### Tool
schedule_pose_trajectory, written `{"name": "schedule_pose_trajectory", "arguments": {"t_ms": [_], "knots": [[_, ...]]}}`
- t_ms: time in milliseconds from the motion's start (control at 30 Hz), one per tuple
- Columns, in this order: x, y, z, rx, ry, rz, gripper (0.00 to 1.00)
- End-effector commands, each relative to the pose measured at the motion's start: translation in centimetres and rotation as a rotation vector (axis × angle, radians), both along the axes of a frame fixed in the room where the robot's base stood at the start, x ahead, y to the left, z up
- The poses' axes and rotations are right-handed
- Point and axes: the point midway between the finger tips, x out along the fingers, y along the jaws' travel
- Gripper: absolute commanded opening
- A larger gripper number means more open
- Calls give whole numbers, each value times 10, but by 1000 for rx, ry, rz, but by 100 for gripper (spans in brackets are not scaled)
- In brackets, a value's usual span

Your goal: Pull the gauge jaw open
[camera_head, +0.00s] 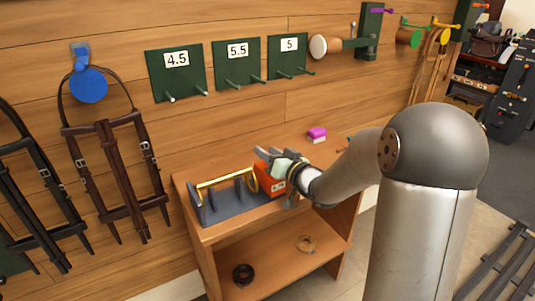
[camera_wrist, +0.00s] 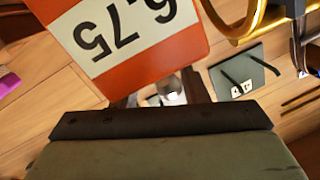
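An orange block (camera_head: 268,181) stands on the bench beside my gripper. In the wrist view, the orange block (camera_wrist: 150,35) fills the upper left, with an upside-down white label reading 6.75. A dark grey-blue rack (camera_head: 232,202) with upright plates and a gold bar (camera_head: 212,181) stands just left of the block. Gold curved metal (camera_wrist: 262,15) also shows in the wrist view. I cannot tell which part is the gauge jaw. My gripper (camera_head: 268,156) is at the top of the block. Its fingertips are partly hidden, and I cannot tell whether it grips anything.
A pink and white item (camera_head: 317,135) lies at the bench's back. Green plates marked 4.5 (camera_head: 176,76), 5.5 (camera_head: 239,65) and 5 (camera_head: 288,55) hang on the wooden wall. Brown bridle straps (camera_head: 108,160) hang at left. The lower shelf holds a dark ring (camera_head: 243,274).

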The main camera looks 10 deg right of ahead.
Motion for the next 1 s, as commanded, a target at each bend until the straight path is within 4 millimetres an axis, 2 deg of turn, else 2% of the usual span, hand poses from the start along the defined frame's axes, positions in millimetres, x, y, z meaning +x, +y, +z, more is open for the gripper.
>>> {"name": "schedule_pose_trajectory", "arguments": {"t_ms": [233, 367, 800, 1000], "knots": [[-2, 2, 0, 0, 0, 5, 40], [-14, -5, 0, -2, 2, 5, 40], [-104, -54, 1, 0, 1, 0, 40], [-137, -73, 0, -1, 0, 0, 40]]}}
